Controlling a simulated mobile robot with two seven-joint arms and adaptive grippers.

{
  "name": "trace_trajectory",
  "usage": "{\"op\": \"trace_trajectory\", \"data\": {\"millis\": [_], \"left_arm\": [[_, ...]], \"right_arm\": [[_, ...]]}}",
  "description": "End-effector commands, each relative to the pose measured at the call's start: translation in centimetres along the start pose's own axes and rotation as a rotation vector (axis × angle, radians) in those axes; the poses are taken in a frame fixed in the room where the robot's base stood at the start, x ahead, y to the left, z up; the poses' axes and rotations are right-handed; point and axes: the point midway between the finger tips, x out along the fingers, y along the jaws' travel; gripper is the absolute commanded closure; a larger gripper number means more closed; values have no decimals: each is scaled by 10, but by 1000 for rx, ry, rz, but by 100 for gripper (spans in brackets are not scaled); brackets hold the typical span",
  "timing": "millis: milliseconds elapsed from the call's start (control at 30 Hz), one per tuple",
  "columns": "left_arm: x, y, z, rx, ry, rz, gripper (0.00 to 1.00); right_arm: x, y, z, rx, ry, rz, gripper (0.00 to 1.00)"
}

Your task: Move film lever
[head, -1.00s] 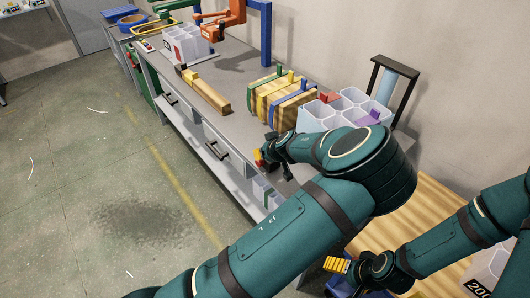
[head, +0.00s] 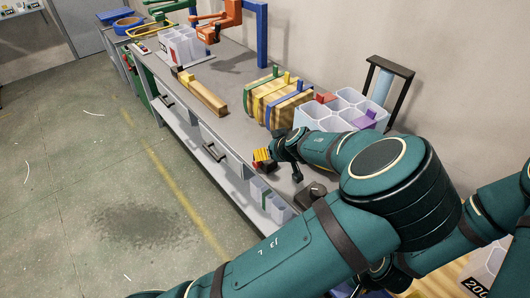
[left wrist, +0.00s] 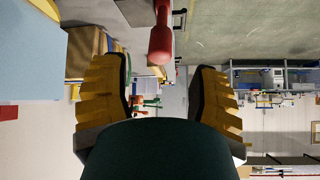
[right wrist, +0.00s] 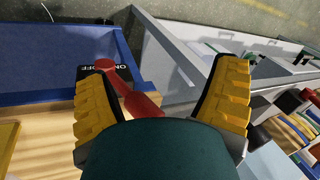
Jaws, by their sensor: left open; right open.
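A red lever handle (left wrist: 160,40) shows in the left wrist view, in the gap between the finger tips of my open left gripper (left wrist: 160,68); I see no contact. In the head view my left gripper (head: 263,155) is over the bench's front edge, with a bit of red (head: 256,165) beside it. In the right wrist view another red lever (right wrist: 143,105) rises from a black ON/OFF plate (right wrist: 92,74). Its end lies between the fingers of my open right gripper (right wrist: 165,65), near the left finger. My left arm hides the right gripper in the head view. Neither lever carries a film label.
The grey bench (head: 238,125) holds strapped wooden boards (head: 280,102), a white bin with cells (head: 340,110) and a wooden bar (head: 208,95). A black piece (head: 312,193) lies by my left arm. The floor at left is clear.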

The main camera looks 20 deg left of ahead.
Motion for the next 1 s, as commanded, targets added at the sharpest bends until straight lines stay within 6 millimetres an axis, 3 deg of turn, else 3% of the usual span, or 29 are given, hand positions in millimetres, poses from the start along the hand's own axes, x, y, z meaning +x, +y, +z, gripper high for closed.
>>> {"op": "trace_trajectory", "data": {"millis": [133,367,867,1000], "left_arm": [[-26,0,0,0,0,2,39],[-42,-1,0,-1,-1,-2,39],[-43,-1,1,0,-3,-2,39],[-25,-12,16,30,-49,-16,39]], "right_arm": [[0,0,0,0,0,0,14],[0,0,0,0,0,0,14],[0,0,0,0,0,0,14],[0,0,0,0,0,0,14]]}}
